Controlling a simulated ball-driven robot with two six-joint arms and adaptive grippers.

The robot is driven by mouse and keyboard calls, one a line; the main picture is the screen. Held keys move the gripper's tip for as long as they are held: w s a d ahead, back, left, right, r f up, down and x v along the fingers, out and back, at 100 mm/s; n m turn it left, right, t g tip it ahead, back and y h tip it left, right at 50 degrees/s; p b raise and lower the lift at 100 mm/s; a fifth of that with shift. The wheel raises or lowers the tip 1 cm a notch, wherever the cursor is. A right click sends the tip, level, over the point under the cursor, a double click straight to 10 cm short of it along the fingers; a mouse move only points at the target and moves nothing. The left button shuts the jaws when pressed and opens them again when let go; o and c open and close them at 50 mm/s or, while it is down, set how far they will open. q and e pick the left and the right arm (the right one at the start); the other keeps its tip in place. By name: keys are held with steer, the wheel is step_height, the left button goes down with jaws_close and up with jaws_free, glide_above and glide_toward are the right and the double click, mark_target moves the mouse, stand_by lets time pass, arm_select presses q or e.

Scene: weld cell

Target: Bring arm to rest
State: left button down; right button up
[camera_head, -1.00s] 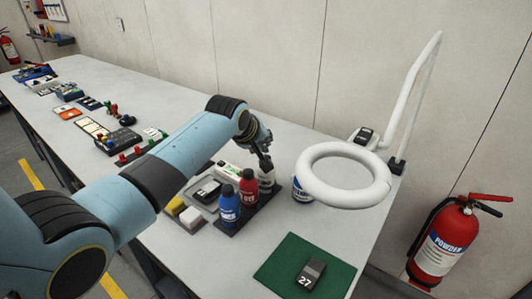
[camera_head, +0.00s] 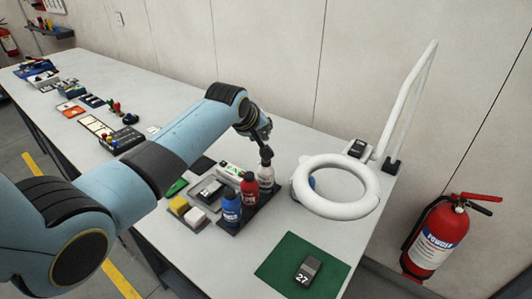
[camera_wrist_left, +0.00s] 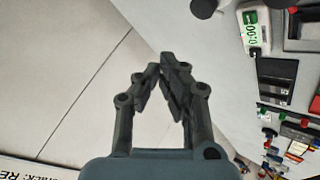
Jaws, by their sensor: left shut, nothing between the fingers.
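My left gripper (camera_head: 266,152) is above the bench, over or just behind a white bottle (camera_head: 266,178) in the head view. Its fingertips look close to the bottle's top; I cannot tell from this view whether they touch. In the left wrist view the fingers (camera_wrist_left: 164,72) come together at the tips, with nothing held between them. My left arm reaches in from the left across the bench. My right gripper is not in view.
Red (camera_head: 249,190) and blue (camera_head: 231,206) bottles stand in a dark tray beside the white one. A white ring lamp (camera_head: 335,209) stands to the right. A green mat (camera_head: 275,268) bears a dark device (camera_head: 308,270). A fire extinguisher (camera_head: 437,236) stands beyond the bench.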

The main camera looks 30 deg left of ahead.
arm_select(q)
steer(key=shift+f, duration=0.1)
stand_by(0.7)
steer(key=s+d+f+m+g, duration=0.1)
steer(key=s+m, duration=0.1)
steer(key=s, duration=0.6)
steer(key=s+d+f+m+g, duration=0.1)
steer(key=s+f+m, duration=0.1)
steer(key=s, duration=0.5)
steer(key=s+d+r+m+g, duration=0.1)
steer(key=s+r+m+g, duration=0.15)
steer(key=s, duration=0.95)
steer(key=s+d+r+m+g, duration=0.1)
steer(key=s+r+m, duration=0.3)
steer(key=s, duration=0.8)
step_height(320, 180, down, 37)
steer(key=s+a+g+b, duration=0.1)
steer(key=s+a+b, duration=0.1)
steer(key=b, duration=1.1)
steer(key=s+f+b, duration=0.3)
steer(key=s+f, duration=0.3)
steer(key=f, duration=0.3)
steer(key=s+a+f+g+b, duration=0.1)
steer(key=s+f+b, duration=0.3)
steer(key=f, duration=0.6)
steer(key=s+f+b, duration=0.4)
steer(key=s+f, duration=0.5)
steer(key=f, duration=0.1)
steer(key=shift+a+f+g, duration=0.2)
steer(key=shift+g, duration=0.15)
